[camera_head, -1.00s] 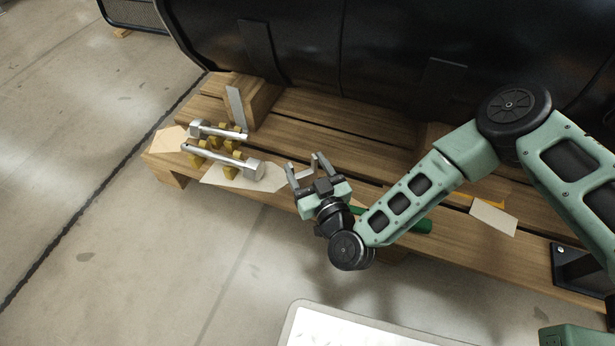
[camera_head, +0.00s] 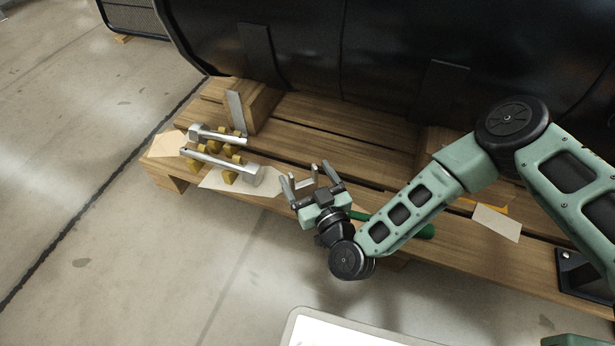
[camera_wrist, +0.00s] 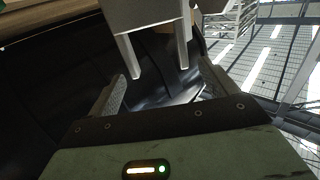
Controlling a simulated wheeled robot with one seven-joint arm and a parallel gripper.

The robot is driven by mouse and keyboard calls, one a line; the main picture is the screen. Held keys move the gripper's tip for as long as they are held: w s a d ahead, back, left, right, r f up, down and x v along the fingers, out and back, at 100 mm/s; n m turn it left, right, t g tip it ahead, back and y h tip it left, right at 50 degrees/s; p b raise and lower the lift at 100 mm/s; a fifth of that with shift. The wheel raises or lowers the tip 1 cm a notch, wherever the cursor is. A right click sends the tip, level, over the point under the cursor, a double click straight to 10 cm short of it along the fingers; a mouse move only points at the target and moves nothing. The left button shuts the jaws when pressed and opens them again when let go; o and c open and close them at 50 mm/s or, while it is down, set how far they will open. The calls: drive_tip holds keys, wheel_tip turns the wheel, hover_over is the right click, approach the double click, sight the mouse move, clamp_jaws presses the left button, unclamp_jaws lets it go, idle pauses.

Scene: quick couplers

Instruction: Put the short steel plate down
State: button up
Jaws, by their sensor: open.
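A flat grey steel plate (camera_head: 236,112) leans upright against a wooden block at the back left of the pallet. I cannot tell whether this is the short one. My gripper (camera_head: 309,174) is open over the pallet's front edge, well to the right of that plate. A pale grey two-pronged piece (camera_head: 303,183) shows between my spread fingers. In the wrist view the pronged piece (camera_wrist: 148,22) is near my open fingers (camera_wrist: 163,88), with a gap on both sides. What supports it is not clear.
Two silver bar-like parts (camera_head: 222,161) lie on yellow blocks on the wooden pallet (camera_head: 400,150). A pale card (camera_head: 496,222) and a green handle (camera_head: 425,231) lie to the right. A large black tank (camera_head: 390,50) closes off the back.

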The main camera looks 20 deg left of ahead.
drive_tip(key=p+v, duration=0.5)
drive_tip(key=v, duration=0.7)
drive_tip(key=w+a+r+n+g+y, duration=0.2)
drive_tip(key=w+a+r+n+g, duration=0.25)
drive_tip(key=a+r+g, duration=0.2)
drive_tip(key=d+r+n+g+h, duration=0.1)
drive_tip(key=d+r+g+h, duration=0.3)
drive_tip(key=r, duration=0.2)
drive_tip(key=s+d+r+m+g+h, duration=0.1)
drive_tip(key=s+d+r+m+h, duration=0.2)
drive_tip(key=s+d+r, duration=0.3)
drive_tip(key=s+d+r+m+g+h, duration=0.2)
drive_tip(key=s+d+r+h, duration=0.4)
drive_tip(key=d+r, duration=0.5)
drive_tip(key=d+m, duration=0.1)
drive_tip(key=d, duration=0.3)
drive_tip(key=shift+s+r, duration=0.2)
drive_tip(key=shift+r, duration=0.1)
drive_tip(key=shift+d+p, duration=0.1)
drive_tip(key=shift+p, duration=0.2)
wheel_tip(320, 180, up, 48)
drive_tip(key=p, duration=4.8)
